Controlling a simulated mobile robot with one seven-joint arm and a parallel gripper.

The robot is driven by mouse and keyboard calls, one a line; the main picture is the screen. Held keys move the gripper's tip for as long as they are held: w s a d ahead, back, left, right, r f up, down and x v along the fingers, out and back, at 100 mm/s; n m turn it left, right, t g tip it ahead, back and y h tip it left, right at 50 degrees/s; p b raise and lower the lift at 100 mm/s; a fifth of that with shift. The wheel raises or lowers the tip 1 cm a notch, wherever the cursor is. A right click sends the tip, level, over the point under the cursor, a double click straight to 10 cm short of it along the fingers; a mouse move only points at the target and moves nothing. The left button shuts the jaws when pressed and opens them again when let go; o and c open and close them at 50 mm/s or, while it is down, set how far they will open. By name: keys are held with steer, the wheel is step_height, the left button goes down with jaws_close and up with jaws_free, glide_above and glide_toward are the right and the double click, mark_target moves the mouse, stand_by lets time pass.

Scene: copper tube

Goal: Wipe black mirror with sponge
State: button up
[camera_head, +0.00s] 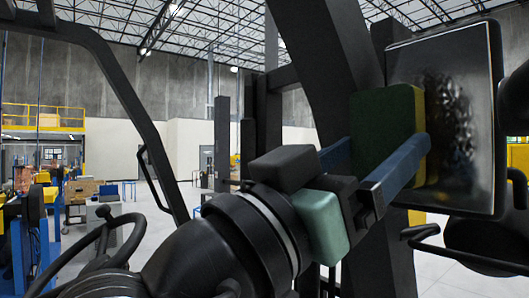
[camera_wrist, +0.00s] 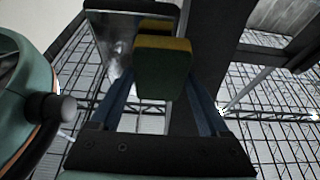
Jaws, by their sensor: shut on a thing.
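The black mirror (camera_head: 458,60) stands upright at the right of the head view, with a dark frame and a mottled smudge (camera_head: 445,120) on its face. It also shows at the top left of the wrist view (camera_wrist: 104,35). The sponge (camera_head: 382,128), green with a yellow layer, is between the blue fingers of my gripper (camera_head: 398,150). The yellow side faces the mirror. The sponge also shows in the wrist view (camera_wrist: 163,72), with its yellow edge close to the glass. I cannot tell whether they touch. The far finger is partly hidden behind the sponge in the head view.
A thick dark post (camera_head: 335,50) rises just behind my gripper and the sponge. A dark curved bar (camera_head: 110,80) spans the left. A black rounded part (camera_head: 490,235) sits below the mirror.

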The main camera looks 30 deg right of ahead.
steer(key=shift+d, duration=0.4)
